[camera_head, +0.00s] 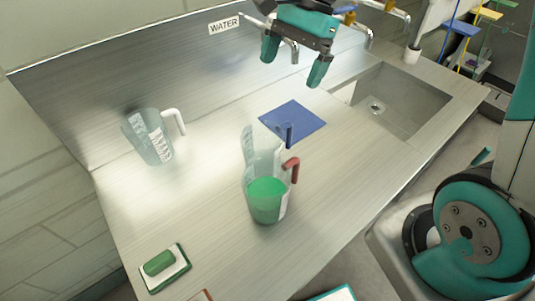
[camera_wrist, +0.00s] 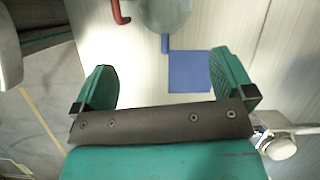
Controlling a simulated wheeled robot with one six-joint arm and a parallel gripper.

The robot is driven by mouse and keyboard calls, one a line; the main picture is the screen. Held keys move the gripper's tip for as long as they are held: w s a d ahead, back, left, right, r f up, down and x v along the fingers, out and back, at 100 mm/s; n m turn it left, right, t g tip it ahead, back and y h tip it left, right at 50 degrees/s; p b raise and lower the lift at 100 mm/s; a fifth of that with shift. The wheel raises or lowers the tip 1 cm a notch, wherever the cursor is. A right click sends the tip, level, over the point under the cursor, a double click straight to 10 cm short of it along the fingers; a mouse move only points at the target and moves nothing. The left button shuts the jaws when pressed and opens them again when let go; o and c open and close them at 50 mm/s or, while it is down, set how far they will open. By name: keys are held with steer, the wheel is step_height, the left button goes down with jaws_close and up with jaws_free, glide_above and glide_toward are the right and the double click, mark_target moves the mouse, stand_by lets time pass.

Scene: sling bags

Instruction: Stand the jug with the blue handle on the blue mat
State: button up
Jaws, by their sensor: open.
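The jug with the blue handle (camera_head: 259,140) is clear and stands upright on the counter beside the blue mat (camera_head: 307,122), partly hidden behind the red-handled jug in the head view. Its blue handle (camera_head: 289,132) points towards the mat and overlaps its near part in that view. In the wrist view the blue handle (camera_wrist: 166,43) shows close to a corner of the mat (camera_wrist: 190,75), with the jug body (camera_wrist: 170,14) beyond, cut by the picture edge. My gripper (camera_head: 295,61) is open and empty, above the back of the counter near the taps.
A red-handled jug (camera_head: 268,200) with green contents stands in front of the blue-handled one. A white-handled jug (camera_head: 151,142) stands at the left. A green sponge (camera_head: 159,263) lies on a dish at the front. The sink (camera_head: 400,105) and taps (camera_head: 369,36) are right and behind.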

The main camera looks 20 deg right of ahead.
steer(key=w+f+m, duration=0.1)
steer(key=m, duration=0.1)
glide_above(265, 138)
steer(key=s+d, duration=0.1)
steer(key=s, duration=0.2)
step_height(265, 138, down, 11)
steer(key=shift+p+x, duration=0.9)
steer(key=shift+x, duration=1.85)
steer(key=shift+w+a+r, duration=0.1)
steer(key=shift+w, duration=0.1)
steer(key=c, duration=0.9)
